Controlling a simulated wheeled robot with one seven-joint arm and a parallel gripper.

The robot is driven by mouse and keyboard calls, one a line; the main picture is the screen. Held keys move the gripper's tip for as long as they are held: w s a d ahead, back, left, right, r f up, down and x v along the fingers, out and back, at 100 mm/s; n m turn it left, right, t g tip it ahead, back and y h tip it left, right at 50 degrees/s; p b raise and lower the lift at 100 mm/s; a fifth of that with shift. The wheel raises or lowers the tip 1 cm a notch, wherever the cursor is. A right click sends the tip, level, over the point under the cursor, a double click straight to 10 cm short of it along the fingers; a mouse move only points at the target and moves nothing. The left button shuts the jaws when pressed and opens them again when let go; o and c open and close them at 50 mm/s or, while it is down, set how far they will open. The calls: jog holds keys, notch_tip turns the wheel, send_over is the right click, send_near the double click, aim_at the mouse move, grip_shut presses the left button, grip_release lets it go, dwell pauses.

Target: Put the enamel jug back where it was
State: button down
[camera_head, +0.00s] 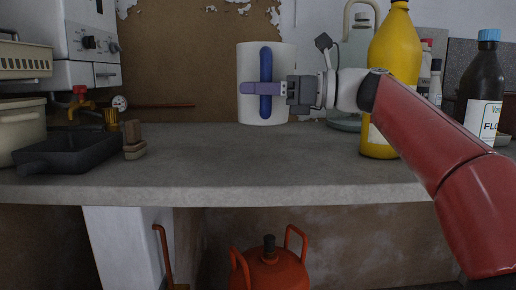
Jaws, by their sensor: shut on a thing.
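The enamel jug (248,103) is a white cylinder with a blue vertical handle (265,105) facing me. It is upright and appears to be held above the grey counter (230,160), near its back. My gripper (262,88) reaches in from the right and is shut on the jug's handle. The gripper's fingers cover the middle of the handle. The jug's far side is hidden.
A yellow bottle (395,50) stands on the right, partly behind my red arm. A dark bottle with a blue cap (482,80) is farther right. A black pan (65,150) and a small brown object (134,140) are left. The counter's middle is clear.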

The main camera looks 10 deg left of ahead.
notch_tip(320, 180, down, 8)
jog(key=shift+r+b, duration=0.1)
jog(key=shift+b, duration=1.15)
jog(key=c, duration=1.3)
grip_release()
jog(key=shift+f, duration=0.2)
jog(key=shift+r, duration=0.25)
jog(key=d, duration=1.2)
jog(key=shift+w+f, duration=0.1)
jog(key=shift+f, duration=0.05)
